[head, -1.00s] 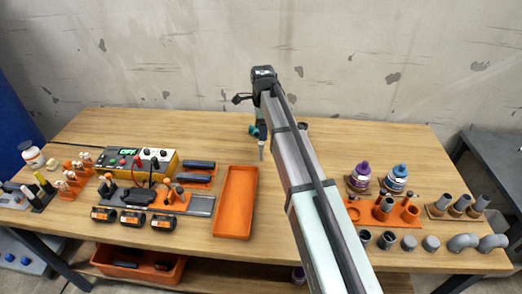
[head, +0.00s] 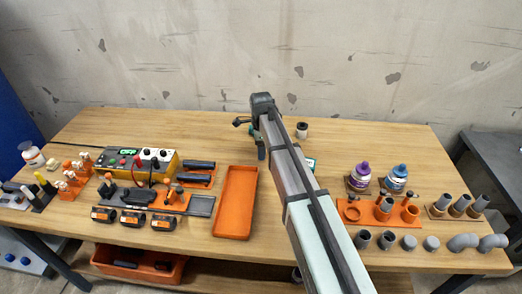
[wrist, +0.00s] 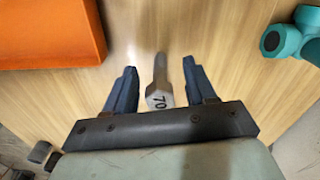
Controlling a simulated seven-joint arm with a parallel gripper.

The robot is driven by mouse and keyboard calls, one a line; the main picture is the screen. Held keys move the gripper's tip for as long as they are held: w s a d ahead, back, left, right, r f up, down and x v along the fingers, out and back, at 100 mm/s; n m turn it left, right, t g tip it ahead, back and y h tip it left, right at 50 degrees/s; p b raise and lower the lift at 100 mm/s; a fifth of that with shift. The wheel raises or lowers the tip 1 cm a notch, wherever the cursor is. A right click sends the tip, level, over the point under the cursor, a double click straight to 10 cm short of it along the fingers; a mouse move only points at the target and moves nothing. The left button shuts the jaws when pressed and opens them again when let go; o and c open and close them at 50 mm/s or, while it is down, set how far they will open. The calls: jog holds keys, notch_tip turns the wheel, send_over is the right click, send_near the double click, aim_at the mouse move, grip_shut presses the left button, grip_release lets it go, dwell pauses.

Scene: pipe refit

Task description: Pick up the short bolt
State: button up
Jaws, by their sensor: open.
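A grey metal bolt with a hex head marked "70" (wrist: 158,92) shows in the wrist view, its head towards my gripper's palm and its shank pointing away. My gripper (wrist: 159,66) is open, with one blue finger on each side of the bolt and a gap on both sides. Whether the bolt stands or lies is hard to tell. In the head view my gripper (head: 261,151) is low over the table's middle, right of the orange tray. My arm hides the bolt there.
The orange tray (head: 236,203) is close on the left; its edge shows in the wrist view (wrist: 50,35). A teal object (wrist: 283,40) lies to the right there. A small dark-and-white cylinder (head: 302,130) stands behind my arm. Purple and blue-capped bottles (head: 359,177) stand right.

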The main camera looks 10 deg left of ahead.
jog(key=shift+f, duration=0.15)
jog(key=shift+c, duration=0.2)
grip_shut()
